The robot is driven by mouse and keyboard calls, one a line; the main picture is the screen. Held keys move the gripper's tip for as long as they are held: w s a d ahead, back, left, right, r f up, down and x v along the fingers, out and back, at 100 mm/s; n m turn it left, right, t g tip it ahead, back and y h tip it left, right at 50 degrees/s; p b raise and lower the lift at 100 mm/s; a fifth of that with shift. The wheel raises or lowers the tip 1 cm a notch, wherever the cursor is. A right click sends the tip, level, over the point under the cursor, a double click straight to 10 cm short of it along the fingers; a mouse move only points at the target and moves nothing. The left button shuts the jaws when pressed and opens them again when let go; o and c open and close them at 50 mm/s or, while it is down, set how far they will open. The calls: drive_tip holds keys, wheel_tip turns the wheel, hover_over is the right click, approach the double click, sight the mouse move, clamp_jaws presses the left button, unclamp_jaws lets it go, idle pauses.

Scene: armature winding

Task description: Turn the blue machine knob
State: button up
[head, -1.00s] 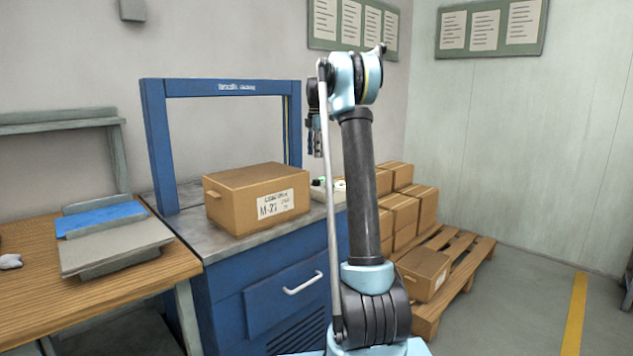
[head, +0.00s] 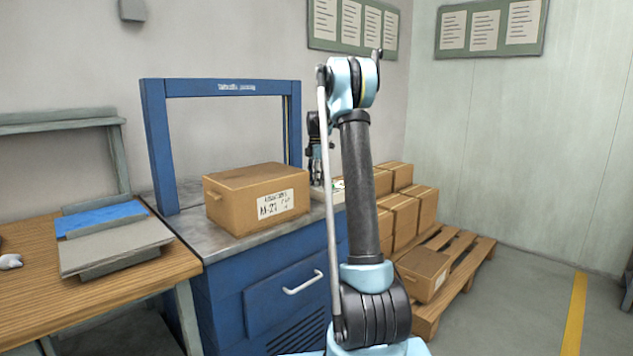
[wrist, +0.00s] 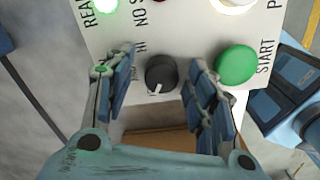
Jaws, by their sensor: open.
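The blue machine (head: 222,288) stands in the middle of the head view. The wrist view shows its pale control panel (wrist: 185,32) with a round black knob (wrist: 161,74). The knob's white mark points down and slightly left in the picture. My gripper (wrist: 158,68) is open, with one finger on each side of the knob and a gap on both sides. I cannot tell how far the fingertips are above the panel. In the head view my gripper (head: 316,172) is just above the panel, and my arm hides part of this area.
A green START button (wrist: 237,64) is close to the right finger. A green lamp (wrist: 104,4) is at the top left. A carton (head: 256,205) stands on the machine's top beside the panel. More cartons (head: 402,215) sit on a pallet (head: 458,285) at right.

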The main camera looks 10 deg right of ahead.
drive_tip(key=shift+c, duration=0.2)
drive_tip(key=c, duration=1)
drive_tip(key=shift+m, duration=0.3)
drive_tip(key=shift+c, duration=0.2)
drive_tip(key=m, duration=0.4)
drive_tip(key=shift+w, duration=0.1)
drive_tip(key=m, duration=0.5)
drive_tip(key=shift+m, duration=0.4)
drive_tip(key=m, duration=1.3)
drive_tip(key=shift+m, duration=0.3)
